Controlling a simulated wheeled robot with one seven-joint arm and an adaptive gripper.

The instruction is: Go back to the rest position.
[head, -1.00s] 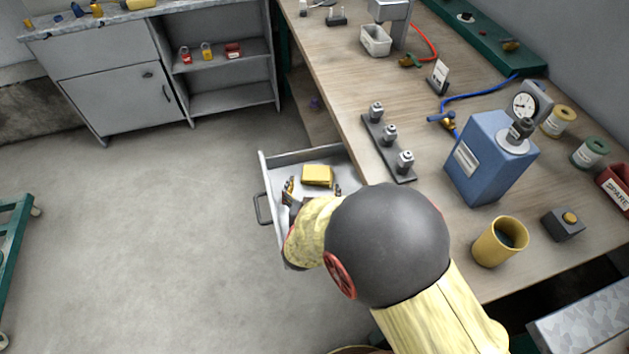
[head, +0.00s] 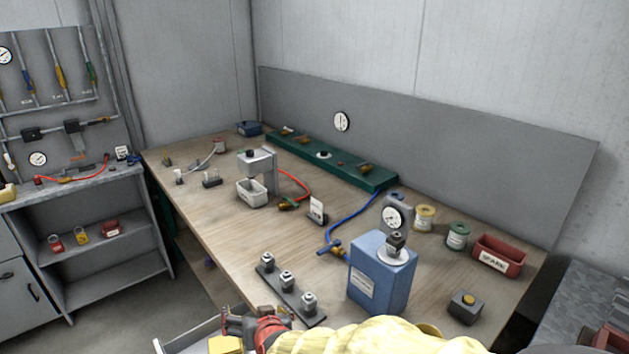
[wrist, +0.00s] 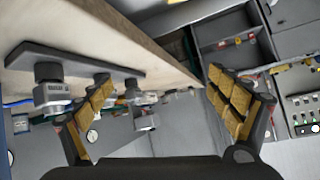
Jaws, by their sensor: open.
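My gripper (head: 240,324) is at the bottom of the head view, beside the front edge of the bench and over the open drawer (head: 186,338). In the wrist view my gripper (wrist: 158,78) has its two yellow-padded fingers spread wide, with nothing between them. My yellow-sleeved arm crosses the bottom of the head view. A yellow object (head: 226,345) shows at the bottom edge by the gripper, partly cut off. Whether it lies in the drawer is hard to tell now.
The workbench (head: 215,235) is close to my gripper. A rack with three metal fittings (head: 287,283) stands near its edge and looms at left in the wrist view (wrist: 75,62). A blue tank (head: 381,275) stands behind my arm. A grey shelf cabinet (head: 100,262) is at left.

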